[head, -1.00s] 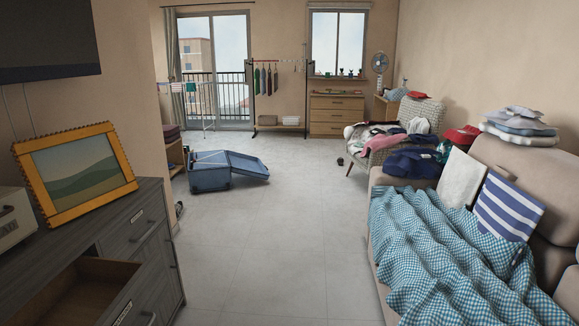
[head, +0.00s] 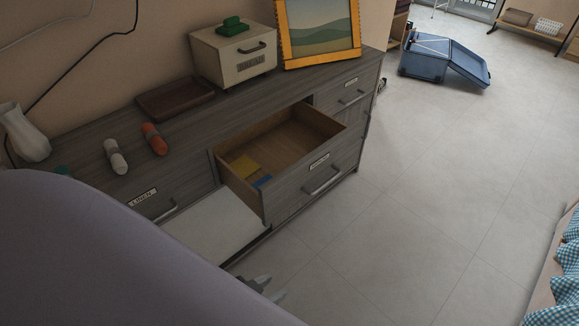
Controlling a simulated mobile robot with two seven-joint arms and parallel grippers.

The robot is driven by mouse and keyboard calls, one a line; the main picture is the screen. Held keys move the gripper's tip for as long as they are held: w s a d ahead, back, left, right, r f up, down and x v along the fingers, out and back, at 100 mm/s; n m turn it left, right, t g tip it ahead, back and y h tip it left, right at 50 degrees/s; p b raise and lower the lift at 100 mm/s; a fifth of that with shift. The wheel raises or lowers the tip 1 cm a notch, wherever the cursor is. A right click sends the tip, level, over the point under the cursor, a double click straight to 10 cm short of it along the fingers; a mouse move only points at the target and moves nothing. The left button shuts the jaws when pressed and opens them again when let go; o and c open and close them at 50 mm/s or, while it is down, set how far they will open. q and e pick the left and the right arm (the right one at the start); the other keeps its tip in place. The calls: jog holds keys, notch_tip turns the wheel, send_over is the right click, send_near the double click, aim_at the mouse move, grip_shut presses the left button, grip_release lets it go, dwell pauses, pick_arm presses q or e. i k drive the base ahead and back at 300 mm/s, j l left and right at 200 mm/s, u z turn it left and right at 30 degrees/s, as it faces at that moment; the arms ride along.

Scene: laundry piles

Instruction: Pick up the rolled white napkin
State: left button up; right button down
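The rolled white napkin (head: 115,156) lies on the grey dresser top at the left, beside a rolled orange napkin (head: 154,139). They do not touch. My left gripper (head: 277,286) shows at the bottom, low in front of the dresser and well away from the napkin. Its fingertips look apart with nothing between them; the rest is hidden behind the large lavender-grey shape in the foreground. My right gripper is not in view.
The dresser (head: 345,75) has an open drawer (head: 287,193) jutting out, with yellow and blue items inside. A brown tray (head: 175,98), bread box (head: 232,62), framed picture (head: 290,47) and white vase (head: 24,135) stand on top.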

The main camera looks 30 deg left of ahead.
aim_at(115, 154)
jog(key=u, duration=0.8)
jog(key=j+u, duration=0.1)
jog(key=u, duration=0.3)
jog(key=j+u, duration=0.15)
jog(key=u, duration=0.25)
jog(key=k+j+u, duration=0.1)
jog(key=u, duration=0.3)
